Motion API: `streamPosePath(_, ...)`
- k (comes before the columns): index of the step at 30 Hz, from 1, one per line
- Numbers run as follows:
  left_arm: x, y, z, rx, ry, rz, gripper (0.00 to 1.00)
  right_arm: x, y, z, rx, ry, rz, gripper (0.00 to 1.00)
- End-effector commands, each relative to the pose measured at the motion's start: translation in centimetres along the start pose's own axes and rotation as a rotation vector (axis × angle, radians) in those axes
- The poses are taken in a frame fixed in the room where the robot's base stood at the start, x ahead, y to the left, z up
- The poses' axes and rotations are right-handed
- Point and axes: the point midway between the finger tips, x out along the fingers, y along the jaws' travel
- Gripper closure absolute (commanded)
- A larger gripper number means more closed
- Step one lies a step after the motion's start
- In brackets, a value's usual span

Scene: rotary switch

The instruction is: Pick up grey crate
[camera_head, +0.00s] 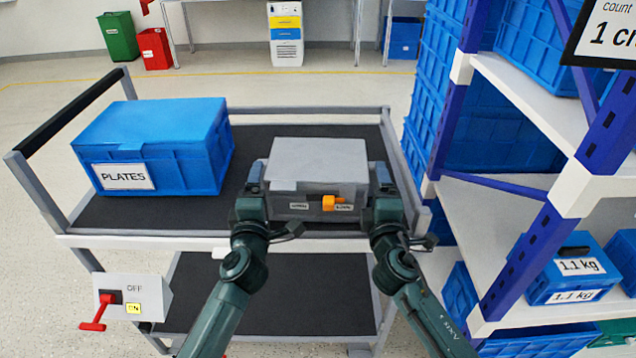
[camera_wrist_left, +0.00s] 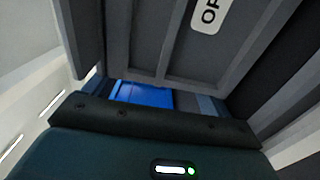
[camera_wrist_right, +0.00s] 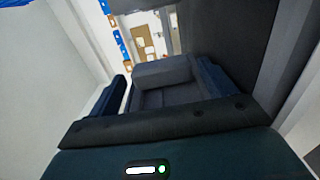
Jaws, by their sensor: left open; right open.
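The grey crate (camera_head: 318,160) sits closed on the dark upper deck of the cart. Its front has two small labels and an orange latch (camera_head: 328,203). My left gripper (camera_head: 256,182) is open at the crate's left side, and my right gripper (camera_head: 382,182) is open at its right side. In the left wrist view a ribbed grey wall (camera_wrist_left: 180,45) with a partly visible label is very close. I cannot tell whether either gripper touches the crate.
A blue crate labelled PLATES (camera_head: 150,145) stands on the cart (camera_head: 250,242) to the left. A blue-framed shelf (camera_head: 525,245) with blue boxes stands close on the right. A switch box (camera_head: 132,297) with a red lever marked OFF is at the cart's front left.

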Motion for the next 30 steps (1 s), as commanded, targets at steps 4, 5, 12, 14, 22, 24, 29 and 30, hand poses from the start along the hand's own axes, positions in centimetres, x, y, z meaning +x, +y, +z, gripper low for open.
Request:
streamPosePath(4,1.6,0.0,0.0,0.000,0.001,0.001,0.16,1.6,0.0,-0.1,0.001,0.001,0.001,0.16)
streamPosePath(5,1.8,0.0,0.0,0.000,0.001,0.000,0.16,1.8,0.0,-0.1,0.001,0.001,0.001,0.16)
streamPosePath(12,2.2,0.0,0.0,0.000,0.000,-0.001,0.16,2.2,0.0,-0.1,0.001,0.001,0.000,0.16)
streamPosePath(14,2.2,0.0,0.0,0.000,0.000,-0.001,0.16,2.2,0.0,-0.1,0.001,0.001,0.000,0.16)
streamPosePath(22,2.1,0.0,0.0,0.000,0.000,-0.001,0.31,2.1,0.0,0.0,0.001,0.001,0.000,0.31)
streamPosePath(24,2.1,0.0,0.0,0.000,0.000,-0.001,0.37,2.1,0.0,0.0,0.001,0.001,0.000,0.37)
streamPosePath(29,2.1,0.0,0.0,0.000,0.000,-0.001,0.50,2.1,0.0,0.0,0.000,0.001,0.000,0.50)
streamPosePath(30,2.1,0.0,0.0,0.000,0.000,-0.001,0.53,2.1,0.0,0.0,0.000,0.001,0.000,0.53)
